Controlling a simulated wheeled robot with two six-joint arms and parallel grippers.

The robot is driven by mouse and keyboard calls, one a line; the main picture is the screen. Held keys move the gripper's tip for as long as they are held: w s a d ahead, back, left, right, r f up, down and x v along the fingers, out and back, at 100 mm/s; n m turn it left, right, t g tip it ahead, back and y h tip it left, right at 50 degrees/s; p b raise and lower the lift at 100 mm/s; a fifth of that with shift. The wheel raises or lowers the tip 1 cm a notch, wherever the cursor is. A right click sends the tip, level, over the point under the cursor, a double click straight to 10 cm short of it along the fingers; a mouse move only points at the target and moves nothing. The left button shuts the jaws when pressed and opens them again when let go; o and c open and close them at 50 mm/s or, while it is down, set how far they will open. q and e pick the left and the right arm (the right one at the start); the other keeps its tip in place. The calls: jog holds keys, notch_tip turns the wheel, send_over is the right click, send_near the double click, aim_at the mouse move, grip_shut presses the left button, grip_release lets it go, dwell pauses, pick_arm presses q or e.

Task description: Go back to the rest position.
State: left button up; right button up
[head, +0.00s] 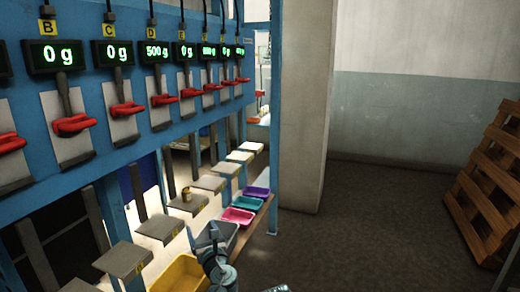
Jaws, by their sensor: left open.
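My left gripper (214,238) is at the bottom centre of the head view, in front of the grey bin and beside the yellow bin. It is open, and I see nothing held in it. My right gripper does not show clearly; only a small pale piece of my own body appears at the bottom edge. A small tan object, perhaps a sack (187,195), stands on one of the weighing plates beneath the blue rack.
The blue rack (150,122) carries red clamps and displays; D reads 500 g. Yellow (180,274), grey (228,231), teal (247,203), pink (237,216) and purple (256,192) bins line its foot. A pillar (305,100) and wooden pallets (490,190) stand right; floor between is clear.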

pick_arm(q)
jog(key=s+f+n+g, duration=0.85)
jog(key=f+n, duration=0.35)
jog(key=n, duration=0.4)
jog(key=s+d+f+n+g+h, duration=0.35)
jog(key=s+d+f+n, duration=0.2)
jog(key=s, duration=0.25)
jog(key=s+d+f+n+g+h, duration=0.35)
jog(key=s+d+n, duration=0.2)
jog(key=s, duration=0.35)
notch_tip(320, 180, up, 14)
jog(key=g+p, duration=0.1)
jog(key=p, duration=1.4)
jog(key=shift+d+y, duration=0.3)
jog(key=shift+d, duration=0.05)
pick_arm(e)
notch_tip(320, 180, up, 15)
pick_arm(q)
jog(key=shift+r, duration=0.1)
